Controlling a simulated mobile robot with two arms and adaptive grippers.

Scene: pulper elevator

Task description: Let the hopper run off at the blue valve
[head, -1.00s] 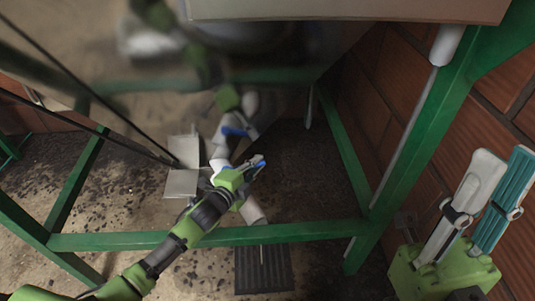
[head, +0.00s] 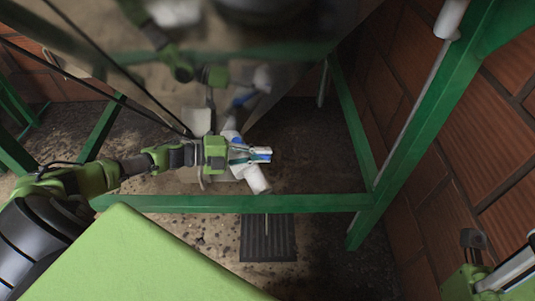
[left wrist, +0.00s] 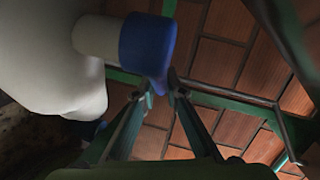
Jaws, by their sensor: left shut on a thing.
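The white outlet pipe (head: 257,180) hangs under the hopper and shows a white end below my gripper. Blue parts of the valve (head: 231,136) show on it, partly behind my left gripper. My left gripper (head: 262,154) reaches in from the left at the pipe. In the left wrist view, its fingertips (left wrist: 164,84) close on the lower tip of the blue valve handle (left wrist: 148,43), beside a white pipe part. Whether the valve is open is not clear.
The metal hopper wall (head: 290,98) reflects my arm. A green frame bar (head: 240,203) runs across in front of the pipe, and a green post (head: 415,130) stands on the right. A dark floor grate (head: 268,238) lies below. Brick walls (head: 480,130) close off the right.

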